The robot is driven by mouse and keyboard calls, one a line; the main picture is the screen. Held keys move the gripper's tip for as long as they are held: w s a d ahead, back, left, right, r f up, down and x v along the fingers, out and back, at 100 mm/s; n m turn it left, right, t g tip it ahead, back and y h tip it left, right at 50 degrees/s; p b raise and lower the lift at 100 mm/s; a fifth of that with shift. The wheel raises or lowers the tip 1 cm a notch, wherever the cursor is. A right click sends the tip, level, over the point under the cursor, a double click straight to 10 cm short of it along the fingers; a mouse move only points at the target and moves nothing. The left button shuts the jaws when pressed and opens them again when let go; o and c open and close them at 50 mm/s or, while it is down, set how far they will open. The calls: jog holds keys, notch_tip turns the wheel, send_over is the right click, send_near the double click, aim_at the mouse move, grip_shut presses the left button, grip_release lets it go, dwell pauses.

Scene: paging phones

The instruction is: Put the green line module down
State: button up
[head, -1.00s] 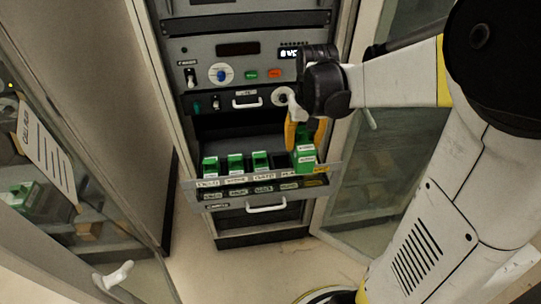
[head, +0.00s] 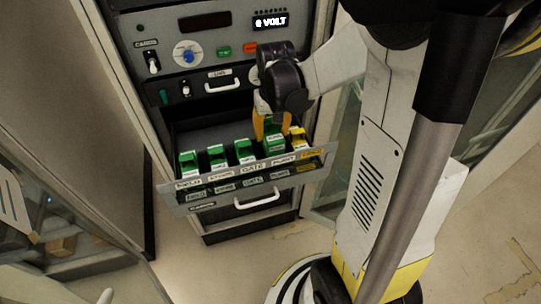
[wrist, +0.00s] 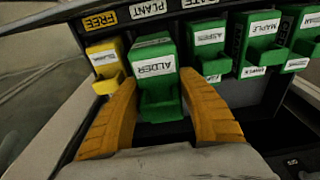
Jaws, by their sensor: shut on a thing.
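The green line module (head: 274,143), labelled ALDER in the wrist view (wrist: 155,68), is between the orange fingers of my gripper (head: 271,126). In the wrist view my gripper (wrist: 160,112) is shut on it, one finger on each side. The module is upright at the PLANT place of the open drawer (head: 180,211), in line with the other modules. Whether its underside rests on the drawer floor is hidden. A yellow module (head: 300,140) stands beside it at the FREE place, also in the wrist view (wrist: 104,62).
Several other green modules stand in the row, including those at GATE (head: 245,151) and STORE (head: 217,156). The cabinet panel (head: 180,85) with knobs and a lit display (head: 271,22) rises above the drawer. A glass-fronted cabinet (head: 60,255) stands at the left.

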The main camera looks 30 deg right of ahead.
jog(key=shift+f+b, duration=0.85)
jog(key=shift+f, duration=2.3)
jog(key=shift+f, duration=0.2)
jog(key=o, duration=1.1)
